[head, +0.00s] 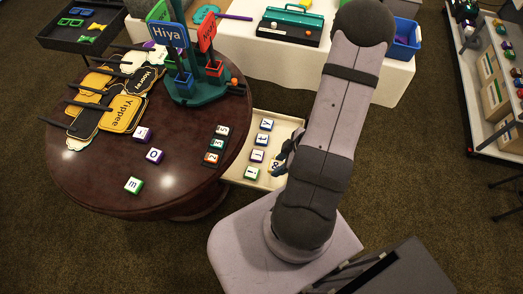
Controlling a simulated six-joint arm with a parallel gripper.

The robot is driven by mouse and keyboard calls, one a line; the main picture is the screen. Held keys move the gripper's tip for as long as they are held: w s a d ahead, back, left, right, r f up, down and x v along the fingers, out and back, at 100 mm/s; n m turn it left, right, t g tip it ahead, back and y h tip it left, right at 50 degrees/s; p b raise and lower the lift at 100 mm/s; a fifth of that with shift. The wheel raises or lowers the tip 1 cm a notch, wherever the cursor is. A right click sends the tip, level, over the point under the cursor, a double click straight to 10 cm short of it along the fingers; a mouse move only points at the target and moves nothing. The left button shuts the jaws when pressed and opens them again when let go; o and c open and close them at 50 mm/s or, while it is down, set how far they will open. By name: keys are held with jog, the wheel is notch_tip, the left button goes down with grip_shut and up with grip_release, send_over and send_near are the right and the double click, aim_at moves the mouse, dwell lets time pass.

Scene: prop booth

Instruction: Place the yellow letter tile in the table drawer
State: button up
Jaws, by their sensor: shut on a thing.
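The yellow letter tile (274,166) shows only in small part, at the tip of my gripper (279,167), over the near right part of the open table drawer (287,129). My gripper is shut on the tile; my arm hides much of the gripper. I cannot tell whether the tile touches the drawer floor. The drawer is cream-coloured and pulled out from the right side of the round dark table (95,180).
Number tiles (217,144) stand in a row at the table edge beside the drawer. Loose letter tiles (155,155) lie on the tabletop. A sign stand (195,95) and a pile of word signs (123,112) fill the back. A white-clothed table (255,55) stands behind.

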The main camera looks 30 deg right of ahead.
aim_at(274, 180)
jog(key=shift+f+b, duration=2.05)
jog(key=shift+f, duration=2.9)
jog(key=shift+f, duration=0.1)
jog(key=shift+f, duration=0.1)
jog(key=o, duration=0.7)
jog(key=shift+o, duration=0.2)
jog(key=p+v, duration=0.5)
jog(key=v, duration=0.7)
jog(key=shift+r+p, duration=0.2)
jog(key=shift+p, duration=0.2)
